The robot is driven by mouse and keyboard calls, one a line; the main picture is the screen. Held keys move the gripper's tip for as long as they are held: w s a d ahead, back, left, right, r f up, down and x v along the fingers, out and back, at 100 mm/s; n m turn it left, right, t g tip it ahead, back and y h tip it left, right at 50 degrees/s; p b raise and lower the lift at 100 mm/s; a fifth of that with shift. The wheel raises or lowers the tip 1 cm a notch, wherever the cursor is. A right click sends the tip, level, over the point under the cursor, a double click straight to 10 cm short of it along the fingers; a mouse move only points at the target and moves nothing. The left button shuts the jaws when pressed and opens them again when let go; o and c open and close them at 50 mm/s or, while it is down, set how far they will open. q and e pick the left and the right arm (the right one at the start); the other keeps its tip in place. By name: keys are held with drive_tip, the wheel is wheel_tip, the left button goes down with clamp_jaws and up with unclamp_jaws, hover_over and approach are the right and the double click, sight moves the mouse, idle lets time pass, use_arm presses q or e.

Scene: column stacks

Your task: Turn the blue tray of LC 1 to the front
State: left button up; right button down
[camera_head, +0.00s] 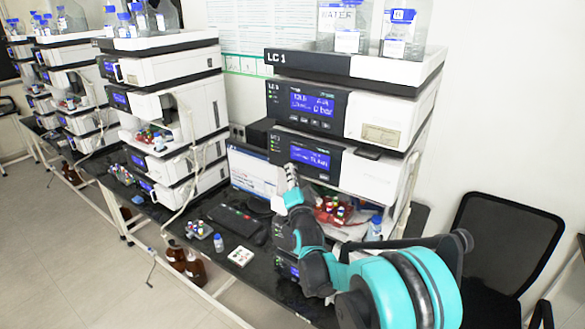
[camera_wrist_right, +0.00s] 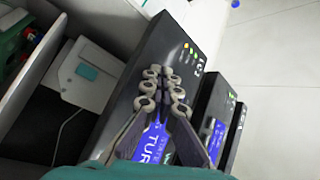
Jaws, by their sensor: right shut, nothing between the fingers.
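The LC 1 stack (camera_head: 350,66) stands at the right, its name on the top module. Below its second module (camera_head: 372,175) is an open bay with a red tray (camera_head: 328,214) holding vials with coloured caps. I cannot make out a blue tray there; my arm hides part of the bay. My right gripper (camera_head: 290,172) is shut and empty, in front of the left edge of the second module. In the right wrist view its fingertips (camera_wrist_right: 162,90) are together before a dark panel (camera_wrist_right: 185,60) with a blue screen. My left gripper is not in view.
A keyboard (camera_head: 236,220) and a monitor (camera_head: 250,172) are left of LC 1. A small vial rack (camera_head: 197,229), a blue-capped bottle (camera_head: 218,243) and a white tray (camera_head: 240,256) lie on the dark bench. A black chair (camera_head: 510,235) is at the right. Other stacks stand further left.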

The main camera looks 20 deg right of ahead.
drive_tip(key=shift+s+a, duration=0.55)
drive_tip(key=shift+a, duration=0.1)
drive_tip(key=shift+s+a+b, duration=0.2)
drive_tip(key=shift+s+a, duration=0.55)
drive_tip(key=shift+a, duration=0.25)
drive_tip(key=shift+s+a+b, duration=0.15)
drive_tip(key=shift+s+a, duration=0.6)
drive_tip(key=shift+a, duration=0.2)
idle(4.2)
drive_tip(key=s+a+f+n+g+y+b, duration=0.25)
drive_tip(key=s+f+n+b, duration=0.2)
drive_tip(key=s+f, duration=0.25)
drive_tip(key=s+a+f+n+g+y+b, duration=0.25)
drive_tip(key=s+f+n+g+b, duration=0.2)
drive_tip(key=s+f, duration=0.25)
drive_tip(key=s+d+f+n+g+h+b, duration=0.2)
drive_tip(key=s+f+g+b, duration=0.4)
drive_tip(key=s+f, duration=1.3)
drive_tip(key=shift+s+d+f+n+b, duration=0.25)
drive_tip(key=shift+s+d+n+b, duration=0.4)
drive_tip(key=shift+s+n+b, duration=0.4)
